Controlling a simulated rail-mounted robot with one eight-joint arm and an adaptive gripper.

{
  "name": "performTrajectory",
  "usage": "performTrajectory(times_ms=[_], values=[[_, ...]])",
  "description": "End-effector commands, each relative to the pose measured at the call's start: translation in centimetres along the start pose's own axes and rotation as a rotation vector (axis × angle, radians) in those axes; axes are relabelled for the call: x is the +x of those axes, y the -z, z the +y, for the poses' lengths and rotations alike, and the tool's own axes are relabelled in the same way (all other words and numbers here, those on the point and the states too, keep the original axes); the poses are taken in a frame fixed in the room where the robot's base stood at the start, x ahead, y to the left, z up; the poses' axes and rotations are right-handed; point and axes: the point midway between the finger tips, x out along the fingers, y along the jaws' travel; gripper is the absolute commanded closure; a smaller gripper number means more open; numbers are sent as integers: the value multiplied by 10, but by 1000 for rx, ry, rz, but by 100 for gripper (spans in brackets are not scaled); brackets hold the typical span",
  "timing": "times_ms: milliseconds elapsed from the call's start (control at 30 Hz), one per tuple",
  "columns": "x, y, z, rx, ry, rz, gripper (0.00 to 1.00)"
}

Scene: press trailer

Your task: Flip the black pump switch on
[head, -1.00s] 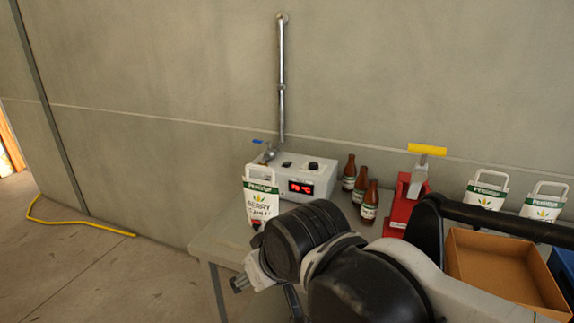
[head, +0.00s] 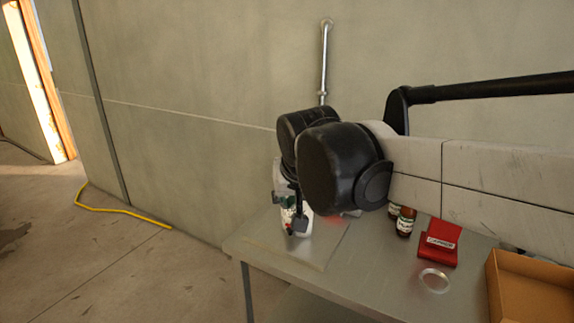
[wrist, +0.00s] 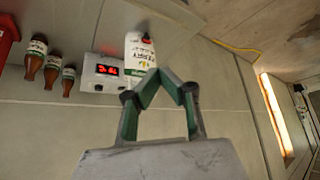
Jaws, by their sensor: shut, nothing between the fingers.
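The grey control box (wrist: 102,72) with a lit red display is in the wrist view, upside down and left of my gripper (wrist: 161,73). My gripper's green-padded fingers meet at the tips, with nothing between them. In the head view, my arm hides most of the control box, and only a red glow shows.
Brown bottles (head: 405,222), a red stand (head: 439,243), a clear ring (head: 434,280) and an open cardboard box (head: 528,288) are on the metal table (head: 262,252) in the head view. A yellow hose (head: 120,211) lies on the floor at left. A wall stands behind.

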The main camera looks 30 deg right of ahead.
Motion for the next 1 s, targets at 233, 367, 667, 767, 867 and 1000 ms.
performTrajectory(times_ms=[233,367,667,767,867,1000], values=[[20,67,18,89,-64,-2,100],[34,99,29,134,-98,-1,100],[74,167,58,241,-174,3,100],[90,188,70,277,-200,6,100],[107,208,82,313,-225,10,100],[132,233,100,362,-262,16,100]])
